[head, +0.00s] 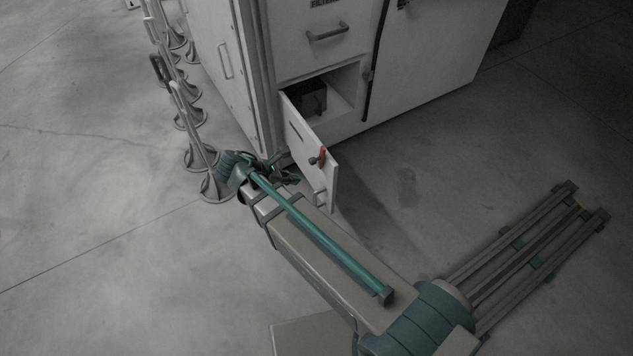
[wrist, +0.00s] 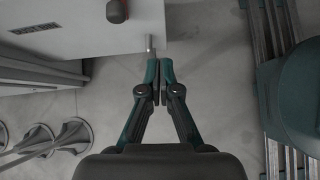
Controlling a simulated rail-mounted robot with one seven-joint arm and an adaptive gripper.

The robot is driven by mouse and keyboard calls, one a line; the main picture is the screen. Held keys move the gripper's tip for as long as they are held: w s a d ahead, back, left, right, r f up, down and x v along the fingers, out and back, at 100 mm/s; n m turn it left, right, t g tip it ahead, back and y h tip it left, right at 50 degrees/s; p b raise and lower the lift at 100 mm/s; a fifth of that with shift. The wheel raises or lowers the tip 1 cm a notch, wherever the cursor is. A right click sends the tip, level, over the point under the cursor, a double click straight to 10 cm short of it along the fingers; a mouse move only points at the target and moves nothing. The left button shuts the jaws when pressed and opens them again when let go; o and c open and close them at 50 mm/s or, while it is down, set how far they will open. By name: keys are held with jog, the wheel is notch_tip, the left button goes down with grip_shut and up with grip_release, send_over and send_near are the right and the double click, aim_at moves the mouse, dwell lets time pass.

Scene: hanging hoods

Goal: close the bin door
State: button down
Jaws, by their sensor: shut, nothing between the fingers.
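The bin door (head: 307,147) is a white panel standing swung out from a low opening in the white cabinet.
A dark box (head: 309,97) sits inside the opening. The white cabinet (head: 215,40) rises behind, with a handled drawer (head: 315,50) above. The floor right of the door is clear.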

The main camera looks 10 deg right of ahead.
jog(key=b, duration=0.3)
send_near(332, 179)
jog(key=shift+n, duration=0.3)
jog(key=d+f, duration=0.1)
jog(key=f, duration=0.2)
jog(key=w+d+f, duration=0.1)
jog(key=f, duration=0.1)
jog(key=shift+d+f, duration=0.1)
jog(key=shift+d, duration=0.3)
jog(key=shift+w+d, duration=0.2)
jog(key=shift+d, duration=0.45)
